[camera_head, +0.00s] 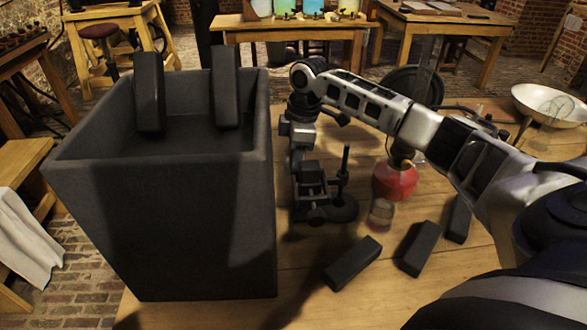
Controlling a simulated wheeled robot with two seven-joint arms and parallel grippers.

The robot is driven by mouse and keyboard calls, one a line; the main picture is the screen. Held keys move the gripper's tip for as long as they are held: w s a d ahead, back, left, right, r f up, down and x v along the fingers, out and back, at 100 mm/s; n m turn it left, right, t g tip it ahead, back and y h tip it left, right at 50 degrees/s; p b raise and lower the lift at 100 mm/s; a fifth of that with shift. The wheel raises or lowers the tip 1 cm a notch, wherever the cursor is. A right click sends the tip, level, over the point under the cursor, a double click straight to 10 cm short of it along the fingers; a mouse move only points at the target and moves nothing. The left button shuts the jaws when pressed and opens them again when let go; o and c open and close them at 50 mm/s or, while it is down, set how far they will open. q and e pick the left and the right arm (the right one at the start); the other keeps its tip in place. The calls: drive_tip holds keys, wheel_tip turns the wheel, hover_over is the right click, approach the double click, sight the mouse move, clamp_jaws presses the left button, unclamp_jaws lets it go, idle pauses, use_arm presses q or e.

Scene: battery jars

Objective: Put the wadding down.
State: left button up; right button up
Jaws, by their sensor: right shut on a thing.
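My right gripper (312,190) points down over the wooden table, just right of the large dark box. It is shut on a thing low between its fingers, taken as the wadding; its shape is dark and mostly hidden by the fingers. I cannot tell whether it touches the table. A dark round disc (341,210) with a thin upright rod stands close against the gripper's right side. My left gripper is not in view.
The tall open dark box (190,225) holds two upright dark slabs (149,92). Right of the gripper stand a small glass (380,214) and a red round vessel (396,182). Several dark blocks (353,263) lie in front. A pale bowl (545,104) is at far right.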

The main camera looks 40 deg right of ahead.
drive_tip(key=shift+f, duration=1.8)
drive_tip(key=shift+f, duration=0.1)
drive_tip(key=o, duration=1)
